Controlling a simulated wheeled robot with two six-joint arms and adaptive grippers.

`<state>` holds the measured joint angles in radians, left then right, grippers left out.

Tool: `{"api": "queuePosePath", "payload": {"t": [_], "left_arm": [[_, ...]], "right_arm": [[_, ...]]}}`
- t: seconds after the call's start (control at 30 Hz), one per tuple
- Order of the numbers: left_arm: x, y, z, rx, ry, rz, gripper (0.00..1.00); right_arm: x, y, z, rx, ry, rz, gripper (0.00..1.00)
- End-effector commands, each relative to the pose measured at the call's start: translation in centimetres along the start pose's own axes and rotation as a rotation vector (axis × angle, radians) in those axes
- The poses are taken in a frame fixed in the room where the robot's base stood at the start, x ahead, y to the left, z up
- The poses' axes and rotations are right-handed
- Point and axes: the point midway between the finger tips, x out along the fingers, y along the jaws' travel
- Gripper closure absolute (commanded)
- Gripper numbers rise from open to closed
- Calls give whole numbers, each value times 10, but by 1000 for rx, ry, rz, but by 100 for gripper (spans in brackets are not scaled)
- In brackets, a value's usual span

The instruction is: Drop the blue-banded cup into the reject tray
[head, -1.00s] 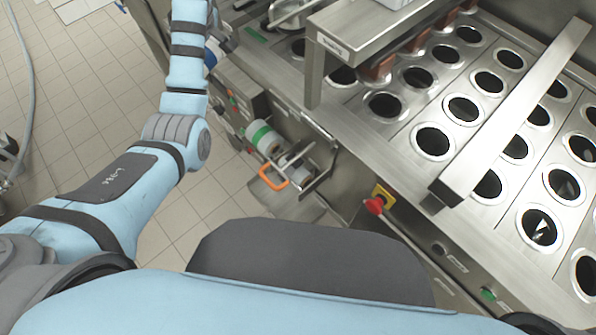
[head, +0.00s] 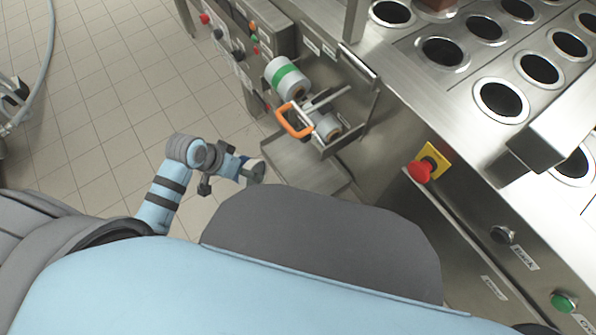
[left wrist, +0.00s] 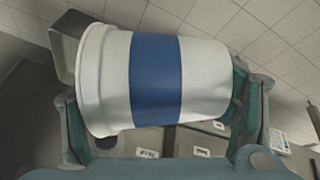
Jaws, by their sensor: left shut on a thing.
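The blue-banded cup (left wrist: 155,78) fills the left wrist view, white with a broad blue band, lying sideways between the fingers. My left gripper (left wrist: 165,125) is shut on it; the fingers press at its two ends. In the head view my left gripper (head: 250,172) is small and low, above the tiled floor, left of the machine front. The cup is hard to make out there. A flat grey metal surface (head: 300,165) juts from the machine front, right of the gripper; I cannot tell whether it is the reject tray. My right gripper is out of view.
A holder with film rolls (head: 285,78) and an orange handle (head: 294,120) sticks out above the grey surface. A red stop button (head: 420,171) is on the machine front. The plate with round cup holes (head: 501,99) is at right. Tiled floor lies open at left.

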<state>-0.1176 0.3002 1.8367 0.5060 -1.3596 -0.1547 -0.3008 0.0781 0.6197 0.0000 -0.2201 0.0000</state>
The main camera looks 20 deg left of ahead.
Motion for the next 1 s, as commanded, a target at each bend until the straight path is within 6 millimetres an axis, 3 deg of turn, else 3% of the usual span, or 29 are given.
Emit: {"api": "queuePosePath", "payload": {"t": [0.2, 0.53, 0.83, 1.0], "left_arm": [[2, 20, -24, 247, -20, 103, 32], [81, 64, -69, 261, -24, 110, 32], [123, 85, -90, 261, -26, 107, 32], [123, 86, -93, 260, -26, 105, 32]], "right_arm": [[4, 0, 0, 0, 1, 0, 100], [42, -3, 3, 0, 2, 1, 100], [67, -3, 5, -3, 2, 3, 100], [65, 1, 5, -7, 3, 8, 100]]}}
